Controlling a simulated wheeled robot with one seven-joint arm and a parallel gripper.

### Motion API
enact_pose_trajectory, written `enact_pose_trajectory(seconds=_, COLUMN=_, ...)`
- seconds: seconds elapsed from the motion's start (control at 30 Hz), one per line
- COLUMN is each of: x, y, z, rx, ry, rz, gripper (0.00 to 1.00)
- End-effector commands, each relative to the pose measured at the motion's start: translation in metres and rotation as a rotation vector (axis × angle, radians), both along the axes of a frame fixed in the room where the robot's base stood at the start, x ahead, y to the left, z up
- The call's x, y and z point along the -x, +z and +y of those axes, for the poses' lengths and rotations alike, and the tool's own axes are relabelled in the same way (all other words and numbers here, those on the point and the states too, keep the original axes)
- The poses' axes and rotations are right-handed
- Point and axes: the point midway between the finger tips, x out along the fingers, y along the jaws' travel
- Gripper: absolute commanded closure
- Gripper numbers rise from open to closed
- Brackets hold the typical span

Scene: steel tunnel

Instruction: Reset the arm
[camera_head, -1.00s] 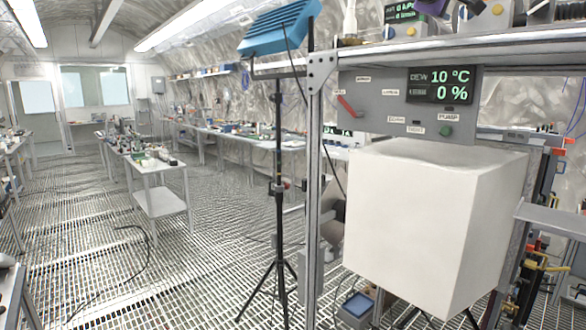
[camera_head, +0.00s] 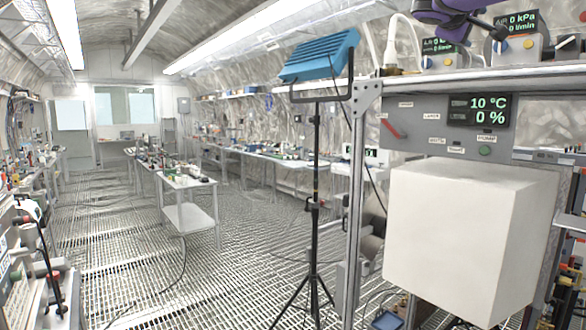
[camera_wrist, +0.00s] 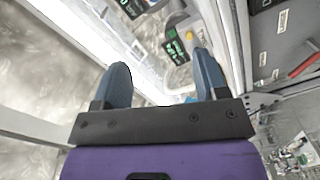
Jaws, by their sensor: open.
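My gripper (camera_wrist: 164,88) shows in the wrist view as two blue-grey fingers set wide apart on a dark bar, with a purple body behind them. The fingers are open and nothing is between them. Beyond the fingertips are a white shelf edge and a grey instrument (camera_wrist: 184,42) with a green-lit display. In the head view, a purple part of my arm (camera_head: 455,14) shows at the top right, above the shelf. The gripper's fingers cannot be made out there.
A shelf (camera_head: 470,84) with pump instruments stands at the right, above a grey control panel (camera_head: 410,125) and a large white box (camera_head: 460,235). A blue lamp (camera_head: 320,56) on a black tripod (camera_head: 315,200) stands beside it. Benches (camera_head: 190,215) line the tunnel; the grated floor (camera_head: 130,255) between is largely clear.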

Motion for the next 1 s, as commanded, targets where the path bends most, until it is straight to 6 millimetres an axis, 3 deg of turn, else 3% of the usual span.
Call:
enact_pose_trajectory(seconds=0.27, x=0.025, y=-0.029, z=-0.010, rx=-0.109, ry=0.015, rz=0.047, gripper=0.33)
enact_pose_trajectory(seconds=0.57, x=0.077, y=-0.087, z=-0.015, rx=-0.318, ry=0.045, rz=0.131, gripper=0.33)
enact_pose_trajectory(seconds=0.77, x=0.147, y=-0.160, z=-0.005, rx=-0.565, ry=0.076, rz=0.217, gripper=0.33)
enact_pose_trajectory(seconds=1.0, x=0.249, y=-0.264, z=0.030, rx=-0.898, ry=0.098, rz=0.314, gripper=0.33)
